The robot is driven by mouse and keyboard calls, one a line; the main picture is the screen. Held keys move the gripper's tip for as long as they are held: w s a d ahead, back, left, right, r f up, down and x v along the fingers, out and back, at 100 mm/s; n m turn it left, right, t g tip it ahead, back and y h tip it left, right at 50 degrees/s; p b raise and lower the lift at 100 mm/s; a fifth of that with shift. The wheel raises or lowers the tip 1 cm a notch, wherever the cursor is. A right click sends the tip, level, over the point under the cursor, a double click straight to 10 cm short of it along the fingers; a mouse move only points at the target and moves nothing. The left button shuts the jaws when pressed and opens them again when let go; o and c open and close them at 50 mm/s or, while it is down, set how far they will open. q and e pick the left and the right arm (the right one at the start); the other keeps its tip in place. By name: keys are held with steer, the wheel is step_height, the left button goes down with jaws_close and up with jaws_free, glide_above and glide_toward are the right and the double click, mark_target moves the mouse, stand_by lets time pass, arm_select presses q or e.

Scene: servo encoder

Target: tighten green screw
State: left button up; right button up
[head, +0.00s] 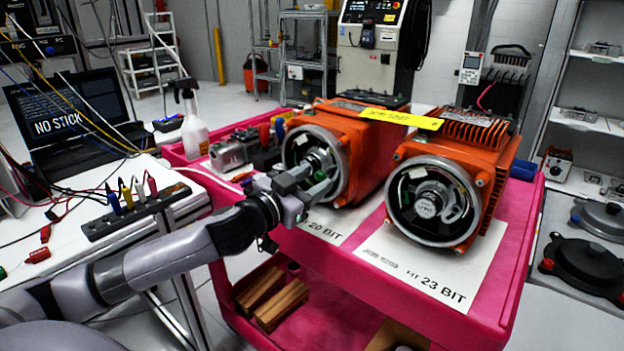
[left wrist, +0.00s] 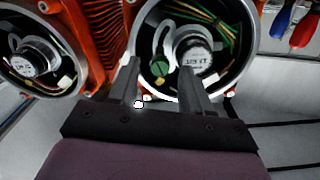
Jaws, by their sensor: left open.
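The green screw (left wrist: 160,68) shows in the left wrist view inside the round metal housing (left wrist: 150,84) of an orange motor. It sits beside the white-labelled encoder (left wrist: 194,57). My left gripper (left wrist: 160,70) is open, with one finger on each side of the screw in the picture; I cannot tell whether they touch it. In the head view my left gripper (head: 313,180) is in front of the left orange motor (head: 367,148) and hides part of its opening. The screw cannot be made out clearly there. My right gripper is not in view.
A second orange motor (head: 462,150) stands close on the right. Both are on a pink cart (head: 500,270) with paper labels. A yellow tag (head: 400,118) lies across the motor tops. Pliers, a spray bottle (head: 192,125) and a cable-covered bench (head: 130,200) are at the left.

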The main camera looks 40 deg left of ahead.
arm_select(q)
steer(key=shift+w, duration=0.25)
steer(key=shift+c, duration=0.4)
jaws_close()
